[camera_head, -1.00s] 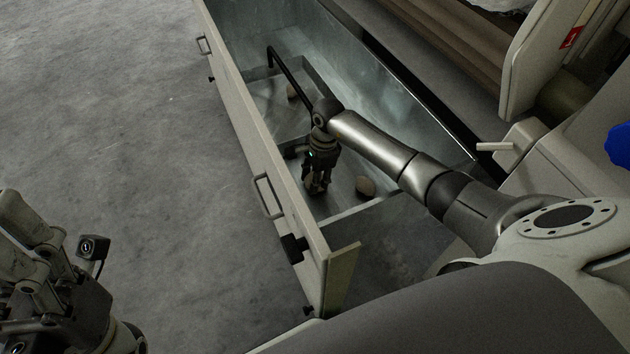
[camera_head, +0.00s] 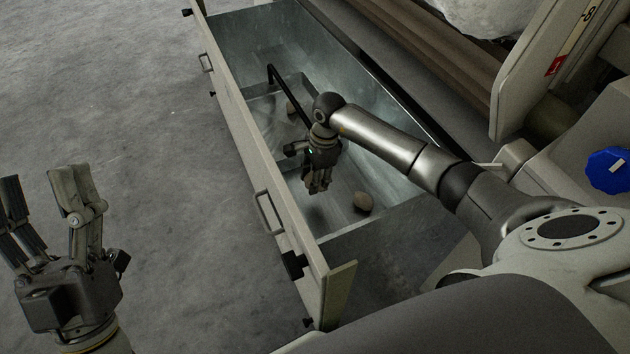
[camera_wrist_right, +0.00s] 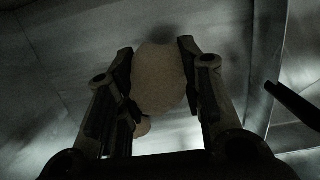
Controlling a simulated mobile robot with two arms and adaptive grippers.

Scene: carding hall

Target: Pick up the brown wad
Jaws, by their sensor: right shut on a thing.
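My right gripper (camera_head: 318,187) is inside the open metal drawer (camera_head: 385,225), pointing down and above the drawer floor. In the right wrist view it is shut on a rounded, dull brown wad (camera_wrist_right: 159,80), held between the fingers. In the head view the fingers hide this wad. My left gripper (camera_head: 42,185) is open and empty over the floor at the left.
The drawer's pale front wall (camera_head: 240,135) with handles stands left of my right arm. Low metal dividers cross the drawer, and a dark bent bar (camera_head: 285,88) stands near the gripper. The machine with brown rollers is at the right. The concrete floor (camera_head: 110,95) is clear.

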